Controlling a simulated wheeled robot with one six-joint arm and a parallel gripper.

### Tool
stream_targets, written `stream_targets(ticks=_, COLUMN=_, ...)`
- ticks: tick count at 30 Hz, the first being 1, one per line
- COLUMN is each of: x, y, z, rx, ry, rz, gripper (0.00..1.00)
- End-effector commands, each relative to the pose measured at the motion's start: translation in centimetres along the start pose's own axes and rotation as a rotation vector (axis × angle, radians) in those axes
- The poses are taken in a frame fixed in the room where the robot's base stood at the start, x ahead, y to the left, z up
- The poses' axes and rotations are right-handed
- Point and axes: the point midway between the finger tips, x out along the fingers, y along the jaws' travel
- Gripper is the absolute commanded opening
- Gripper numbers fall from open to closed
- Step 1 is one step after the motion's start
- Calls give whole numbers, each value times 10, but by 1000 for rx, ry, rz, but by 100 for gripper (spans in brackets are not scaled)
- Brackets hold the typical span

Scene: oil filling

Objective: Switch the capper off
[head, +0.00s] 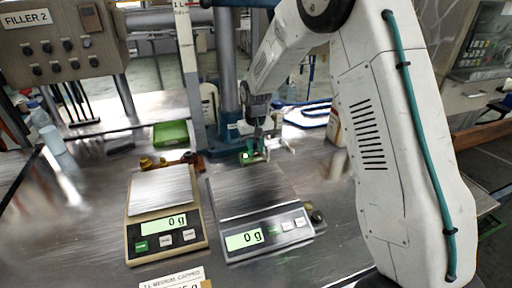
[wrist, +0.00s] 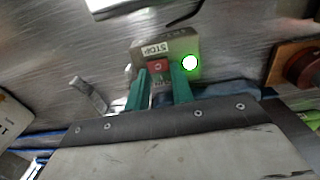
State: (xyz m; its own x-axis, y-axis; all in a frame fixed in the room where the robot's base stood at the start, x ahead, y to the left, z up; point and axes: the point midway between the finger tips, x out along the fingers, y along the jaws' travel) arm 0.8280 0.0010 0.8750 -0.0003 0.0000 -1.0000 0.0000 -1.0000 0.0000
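A small grey control box (wrist: 186,46) is in the upper middle of the wrist view, with a STOP label (wrist: 157,48), a red button (wrist: 158,66) below it and a lit green lamp (wrist: 190,62) at its right. My gripper (wrist: 159,80) has two green fingers held apart, with the red button showing in line with the gap between them. I cannot tell whether the fingertips touch the box. In the head view my gripper (head: 257,136) points down at the back of the bench, and the glowing green lamp (head: 246,156) shows just below it.
Two scales stand at the front, a tan one (head: 165,215) and a grey one (head: 262,228), both reading 0 g. A green tray (head: 171,134) lies at the back left. A blue column (head: 229,85) rises behind the box. A FILLER 2 panel (head: 65,45) hangs upper left.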

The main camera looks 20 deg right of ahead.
Motion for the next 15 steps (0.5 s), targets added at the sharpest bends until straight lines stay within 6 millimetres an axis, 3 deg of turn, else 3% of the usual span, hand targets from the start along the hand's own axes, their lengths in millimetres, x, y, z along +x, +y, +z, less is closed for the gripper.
stream_targets(ticks=15, x=0, y=0, z=9, rx=1, ry=297, rz=0, gripper=1)
